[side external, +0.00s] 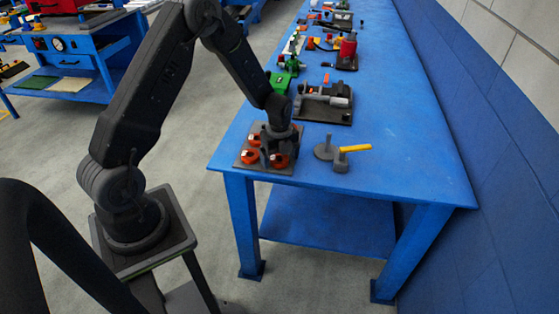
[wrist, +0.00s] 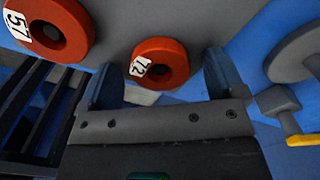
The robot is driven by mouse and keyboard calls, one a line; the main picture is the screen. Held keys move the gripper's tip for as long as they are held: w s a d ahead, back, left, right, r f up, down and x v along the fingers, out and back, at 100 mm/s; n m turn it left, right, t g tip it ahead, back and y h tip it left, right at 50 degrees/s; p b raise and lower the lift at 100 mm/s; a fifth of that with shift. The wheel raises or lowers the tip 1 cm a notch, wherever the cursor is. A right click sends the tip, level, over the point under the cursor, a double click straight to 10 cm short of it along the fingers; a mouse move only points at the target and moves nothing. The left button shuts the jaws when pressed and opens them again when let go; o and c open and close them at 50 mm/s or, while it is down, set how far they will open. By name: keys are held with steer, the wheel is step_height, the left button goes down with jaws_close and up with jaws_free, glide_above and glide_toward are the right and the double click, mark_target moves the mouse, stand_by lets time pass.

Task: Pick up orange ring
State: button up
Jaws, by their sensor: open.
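Several orange rings sit on a dark square panel (side external: 244,165) at the near left corner of the blue table. One ring (side external: 250,156) is at the panel's front left and another (side external: 279,160) at its front right. My gripper (side external: 267,152) points down, low over the panel, and hides part of it. In the wrist view, an orange ring with a white "72" label (wrist: 174,57) shows between my open fingers (wrist: 160,70), apart from both. Another orange ring labelled "57" (wrist: 70,18) lies up and left. Whether the fingertips reach ring height cannot be told.
A grey round piece (side external: 324,150) and a grey block with a yellow handle (side external: 354,148) stand just right of the panel. Behind are a dark fixture board (side external: 325,118) and a green part (side external: 281,82). The table's front right is clear.

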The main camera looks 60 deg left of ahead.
steer(key=shift+c, duration=0.5)
steer(key=c, duration=0.9)
steer(key=shift+r, duration=0.15)
